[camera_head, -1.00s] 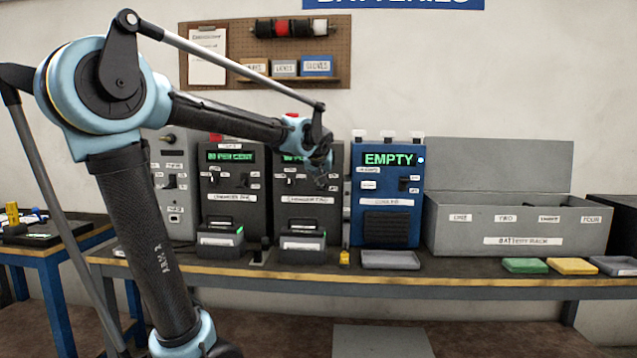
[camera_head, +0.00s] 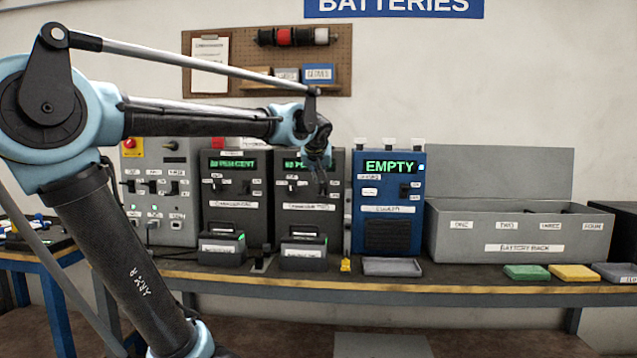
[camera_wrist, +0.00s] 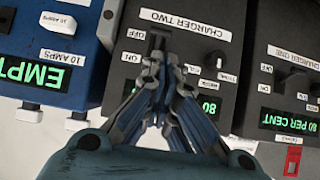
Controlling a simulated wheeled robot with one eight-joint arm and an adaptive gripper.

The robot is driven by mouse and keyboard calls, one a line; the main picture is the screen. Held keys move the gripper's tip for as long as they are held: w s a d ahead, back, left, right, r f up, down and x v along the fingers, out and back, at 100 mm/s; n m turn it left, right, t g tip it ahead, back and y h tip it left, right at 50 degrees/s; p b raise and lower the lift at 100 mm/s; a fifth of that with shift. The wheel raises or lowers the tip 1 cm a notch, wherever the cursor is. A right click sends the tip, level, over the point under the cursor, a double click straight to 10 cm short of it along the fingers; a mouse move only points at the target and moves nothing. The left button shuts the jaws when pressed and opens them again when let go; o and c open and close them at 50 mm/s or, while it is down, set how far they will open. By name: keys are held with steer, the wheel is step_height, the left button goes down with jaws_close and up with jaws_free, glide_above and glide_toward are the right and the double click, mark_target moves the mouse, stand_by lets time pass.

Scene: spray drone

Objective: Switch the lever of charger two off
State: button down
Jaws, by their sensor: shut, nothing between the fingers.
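Charger two (camera_head: 312,222) is a dark grey box on the bench, partly covered by my arm in the head view. In the wrist view charger two (camera_wrist: 228,62) shows upside down, with its name label and a green display partly hidden by my fingers. Its black lever (camera_wrist: 157,38) sits beside an OFF label, just beyond my fingertips. My gripper (camera_wrist: 160,62) is shut and empty, in front of the charger's face. It also shows in the head view (camera_head: 321,186). I cannot tell whether the fingertips touch the lever.
A docked battery (camera_head: 302,252) sits before charger two. A grey battery rack (camera_head: 510,228) and a grey tray (camera_head: 390,266) are further right.

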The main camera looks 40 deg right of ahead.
steer(key=v, duration=0.5)
steer(key=shift+s+a+f, duration=0.1)
steer(key=shift+s+a, duration=0.05)
stand_by(0.4)
